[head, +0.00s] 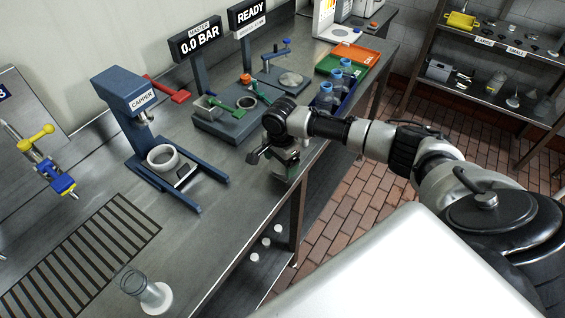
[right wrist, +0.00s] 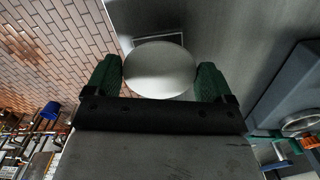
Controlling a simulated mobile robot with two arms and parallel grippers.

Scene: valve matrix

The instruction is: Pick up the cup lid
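The cup lid is a plain pale grey disc (right wrist: 160,70) in the right wrist view. It lies between the two green fingertips of my right gripper (right wrist: 160,82), and its left and right edges come right up to them. I cannot tell whether the fingers press on it. In the head view my right gripper (head: 283,157) points down at the front edge of the steel bench, in front of the pump station, and largely hides the lid. My left gripper is not in view.
The blue capper (head: 125,95) stands left on the bench (head: 200,235). A station with red and green handles (head: 225,120) is behind my gripper. Blue-capped bottles (head: 335,85) stand right of it. White discs (head: 265,241) lie on the lower shelf.

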